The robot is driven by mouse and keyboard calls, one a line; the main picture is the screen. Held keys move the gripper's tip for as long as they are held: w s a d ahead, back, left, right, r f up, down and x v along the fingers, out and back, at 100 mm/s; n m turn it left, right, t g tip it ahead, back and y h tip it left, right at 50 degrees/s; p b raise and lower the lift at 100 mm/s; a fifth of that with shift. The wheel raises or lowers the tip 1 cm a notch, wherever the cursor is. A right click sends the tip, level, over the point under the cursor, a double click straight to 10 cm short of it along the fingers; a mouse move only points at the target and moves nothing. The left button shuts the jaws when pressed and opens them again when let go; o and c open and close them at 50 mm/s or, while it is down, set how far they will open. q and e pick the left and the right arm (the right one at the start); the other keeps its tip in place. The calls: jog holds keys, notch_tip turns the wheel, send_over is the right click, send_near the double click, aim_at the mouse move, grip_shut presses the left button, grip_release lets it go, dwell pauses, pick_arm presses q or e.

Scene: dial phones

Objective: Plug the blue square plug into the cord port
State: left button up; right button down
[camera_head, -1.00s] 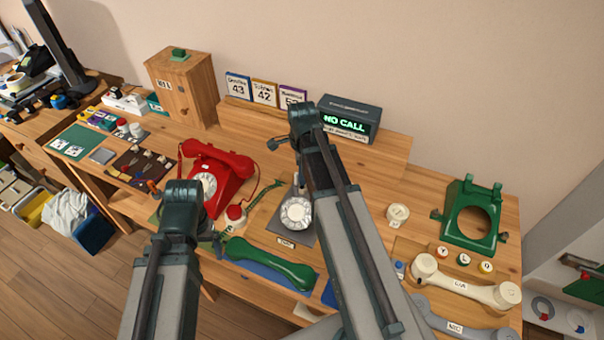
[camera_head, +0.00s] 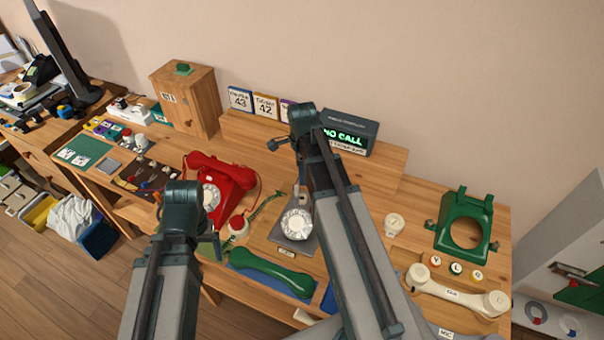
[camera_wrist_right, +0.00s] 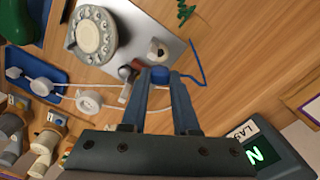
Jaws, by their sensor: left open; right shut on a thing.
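The blue plug (camera_wrist_right: 158,74) is between the fingertips of my right gripper (camera_wrist_right: 160,84) in the right wrist view, and the gripper is shut on it. A thin blue cord (camera_wrist_right: 200,72) bends beside it. The white dial (camera_wrist_right: 94,34) is on the same plate and also shows in the head view (camera_head: 297,224). My left gripper (camera_head: 215,244) is open near the red telephone, partly hidden by its arm.
White cords (camera_wrist_right: 60,92) cross the table.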

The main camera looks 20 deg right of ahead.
pick_arm(q)
jog(key=shift+f, duration=0.55)
pick_arm(e)
jog(key=shift+f, duration=0.55)
pick_arm(q)
notch_tip(320, 180, down, 5)
jog(key=b, duration=0.5)
jog(key=shift+f+b, duration=0.15)
jog(key=shift+b, duration=0.15)
pick_arm(e)
notch_tip(320, 180, down, 5)
jog(key=shift+f, duration=0.2)
pick_arm(q)
jog(key=shift+f+b, duration=0.7)
pick_arm(e)
jog(key=shift+f, duration=0.65)
pick_arm(q)
jog(key=shift+r, duration=0.1)
pick_arm(e)
jog(key=c, duration=0.6)
grip_release()
jog(key=shift+r, duration=0.1)
notch_tip(320, 180, up, 14)
jog(key=p, duration=1.4)
pick_arm(q)
notch_tip(320, 180, up, 14)
